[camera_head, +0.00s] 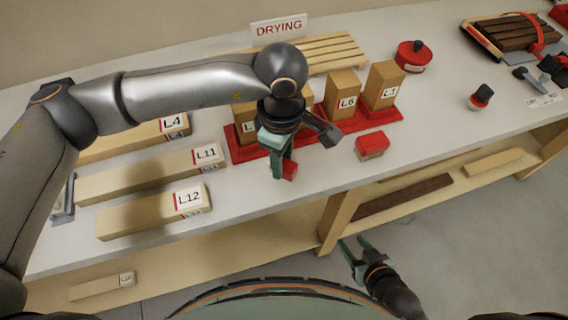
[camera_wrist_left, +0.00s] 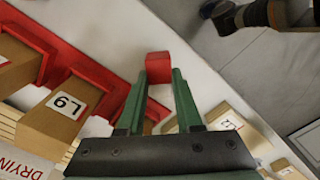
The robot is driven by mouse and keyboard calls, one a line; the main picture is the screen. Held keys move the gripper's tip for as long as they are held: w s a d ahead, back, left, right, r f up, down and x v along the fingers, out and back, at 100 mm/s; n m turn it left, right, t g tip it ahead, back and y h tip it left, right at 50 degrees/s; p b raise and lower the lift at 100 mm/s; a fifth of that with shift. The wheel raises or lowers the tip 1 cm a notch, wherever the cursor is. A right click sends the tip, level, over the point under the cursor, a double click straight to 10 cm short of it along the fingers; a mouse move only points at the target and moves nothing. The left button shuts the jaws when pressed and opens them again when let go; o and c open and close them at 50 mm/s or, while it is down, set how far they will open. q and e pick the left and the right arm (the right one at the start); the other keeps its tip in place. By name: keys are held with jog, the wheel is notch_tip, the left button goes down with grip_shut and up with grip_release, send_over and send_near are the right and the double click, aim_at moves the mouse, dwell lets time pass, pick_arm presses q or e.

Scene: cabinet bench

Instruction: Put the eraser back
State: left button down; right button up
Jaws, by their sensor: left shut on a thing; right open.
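My left gripper (camera_head: 283,172) is shut on a small red block (camera_head: 290,171), held at the fingertips over the bench's front part. In the left wrist view the red block (camera_wrist_left: 158,66) sits between the fingertips of the left gripper (camera_wrist_left: 158,78). A second block, with a red top and a tan lower part (camera_head: 371,145), rests on the bench to the right of the gripper. I cannot tell for certain which of the two is the eraser. My right gripper (camera_head: 355,251) is open and empty, low in front of the bench.
A red tray (camera_head: 383,123) holds upright wooden blocks with labels, close to my left gripper. Long labelled blocks (camera_head: 150,178) lie at left. A slatted rack (camera_head: 333,52) stands behind, by the DRYING sign (camera_head: 279,28).

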aim_at(284, 160)
pick_arm(q)
jog(key=shift+w+d+f, duration=0.2)
jog(key=shift+w+f, duration=0.05)
jog(key=shift+f, duration=0.3)
notch_tip(284, 160, down, 2)
jog(key=shift+f+p, duration=0.15)
jog(key=shift+p, duration=0.45)
jog(key=shift+f, duration=0.2)
jog(key=shift+f+b, duration=0.2)
jog(key=shift+b, duration=0.15)
jog(key=c, duration=0.6)
grip_release()
jog(key=shift+r, duration=0.1)
jog(key=shift+r+p, duration=0.3)
jog(key=shift+p, duration=0.1)
notch_tip(284, 160, up, 12)
jog(key=shift+f+b, duration=0.15)
jog(key=shift+b, duration=0.85)
